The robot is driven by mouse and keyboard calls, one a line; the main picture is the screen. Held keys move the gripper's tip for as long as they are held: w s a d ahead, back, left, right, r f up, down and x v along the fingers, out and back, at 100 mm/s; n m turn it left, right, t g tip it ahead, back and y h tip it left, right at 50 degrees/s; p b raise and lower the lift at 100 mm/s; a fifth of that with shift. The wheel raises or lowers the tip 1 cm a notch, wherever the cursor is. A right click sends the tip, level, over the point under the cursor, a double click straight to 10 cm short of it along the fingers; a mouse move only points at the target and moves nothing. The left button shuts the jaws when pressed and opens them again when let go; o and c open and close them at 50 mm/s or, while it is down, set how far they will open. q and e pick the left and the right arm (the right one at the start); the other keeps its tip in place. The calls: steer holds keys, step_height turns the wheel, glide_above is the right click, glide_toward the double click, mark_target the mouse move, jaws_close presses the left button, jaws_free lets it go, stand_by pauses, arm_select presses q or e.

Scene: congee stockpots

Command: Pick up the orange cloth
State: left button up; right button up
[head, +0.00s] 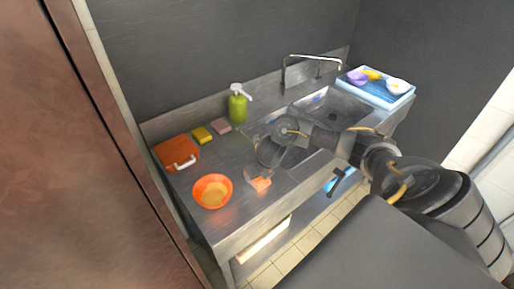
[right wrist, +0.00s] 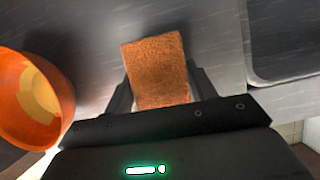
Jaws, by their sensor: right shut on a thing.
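The orange cloth (right wrist: 158,68) shows between the two fingers of my right gripper (right wrist: 158,98) in the right wrist view. The gripper is shut on it. In the head view the cloth (head: 261,184) is a small orange patch under my right gripper (head: 262,174), over the steel counter just right of the orange bowl. I cannot tell whether the cloth touches the counter. My left gripper is not in view.
The orange bowl (head: 212,191) stands close by on the steel counter (head: 245,212). An orange box with a white handle (head: 177,152), a yellow sponge (head: 202,135), a pink sponge (head: 222,127) and a green soap bottle (head: 237,104) are behind. The sink (head: 332,108) and blue tray (head: 375,93) are right.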

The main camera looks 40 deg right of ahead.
steer(key=shift+r, duration=0.15)
steer(key=shift+r+p, duration=0.2)
steer(key=shift+p, duration=0.1)
steer(key=shift+w+r, duration=0.1)
steer(key=shift+r, duration=0.15)
steer(key=r, duration=0.4)
steer(key=shift+s+a, duration=0.2)
steer(key=shift+s, duration=0.05)
steer(key=s+r+p, duration=0.1)
steer(key=a+r+p, duration=0.1)
steer(key=r, duration=0.1)
steer(key=s+a+r+p, duration=0.1)
steer(key=shift+s+r, duration=0.15)
steer(key=shift+s, duration=0.15)
steer(key=s+a+r+p, duration=0.3)
steer(key=s+a, duration=0.3)
steer(key=s, duration=0.2)
steer(key=shift+s+r, duration=0.15)
steer(key=shift+r, duration=0.4)
